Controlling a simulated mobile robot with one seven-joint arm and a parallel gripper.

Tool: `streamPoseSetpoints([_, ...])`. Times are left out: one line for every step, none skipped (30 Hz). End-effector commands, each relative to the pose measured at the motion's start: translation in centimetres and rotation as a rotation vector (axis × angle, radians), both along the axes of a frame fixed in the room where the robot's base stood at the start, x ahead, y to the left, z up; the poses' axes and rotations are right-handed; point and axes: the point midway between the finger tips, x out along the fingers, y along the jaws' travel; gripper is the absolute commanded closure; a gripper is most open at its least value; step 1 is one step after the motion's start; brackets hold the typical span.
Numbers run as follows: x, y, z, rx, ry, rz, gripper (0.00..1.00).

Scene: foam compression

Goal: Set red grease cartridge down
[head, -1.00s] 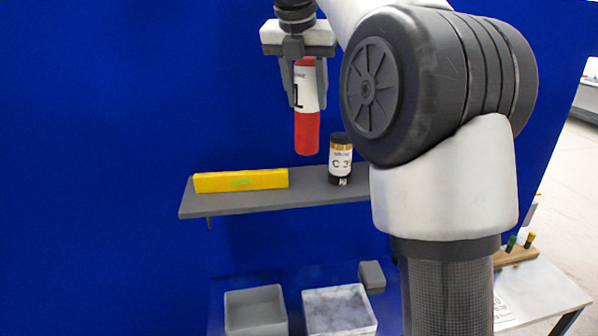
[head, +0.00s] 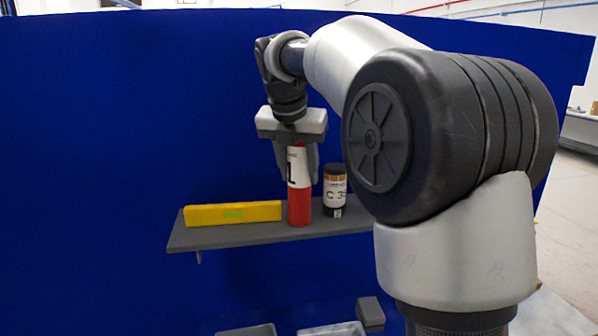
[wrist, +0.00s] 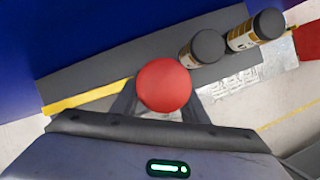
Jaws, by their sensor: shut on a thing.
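The red grease cartridge (head: 299,205) is upright, with a white label band around its upper part. My gripper (head: 298,175) is shut on its upper part from above. In the head view its base appears at the surface of the grey shelf (head: 240,234), between the yellow box and the dark jar; I cannot tell for sure whether it touches. In the wrist view the cartridge's round red end (wrist: 164,85) shows between the fingers, and the shelf (wrist: 90,73) lies beyond it.
A yellow box (head: 232,213) lies left of the cartridge. A dark jar with a white label (head: 335,190) stands close on its right; a second similar jar (wrist: 262,30) shows in the wrist view. Grey bins (head: 247,330) are below the shelf.

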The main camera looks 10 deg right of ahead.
Motion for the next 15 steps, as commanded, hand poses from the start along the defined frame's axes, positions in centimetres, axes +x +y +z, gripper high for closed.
streamPoseSetpoints([0.02,0.0,0.16,-0.001,-0.003,0.0,0.97])
streamPoseSetpoints([0.03,0.0,0.15,0.0,-0.002,0.0,0.97])
streamPoseSetpoints([0.02,0.0,0.09,0.0,-0.002,0.0,0.97])
streamPoseSetpoints([0.02,-0.01,0.01,0.0,-0.002,0.0,0.97])
streamPoseSetpoints([0.01,-0.01,-0.09,0.0,-0.002,0.0,0.97])
streamPoseSetpoints([-0.01,-0.01,-0.27,0.0,0.001,0.0,0.58])
streamPoseSetpoints([-0.01,-0.01,-0.22,0.0,0.0,0.0,0.53])
streamPoseSetpoints([0.0,0.0,-0.22,0.0,0.0,0.0,0.48])
streamPoseSetpoints([-0.01,-0.01,-0.22,0.0,0.001,0.0,0.41])
streamPoseSetpoints([0.0,0.0,-0.23,0.0,0.001,0.0,0.41])
streamPoseSetpoints([0.0,0.0,-0.23,0.0,0.001,0.0,0.41])
streamPoseSetpoints([0.0,0.0,-0.23,0.0,0.001,0.0,0.41])
streamPoseSetpoints([0.0,0.0,-0.23,0.0,0.001,0.0,0.41])
streamPoseSetpoints([0.01,0.0,-0.22,0.0,0.001,0.0,0.41])
streamPoseSetpoints([0.01,0.0,-0.22,0.0,0.001,0.0,0.41])
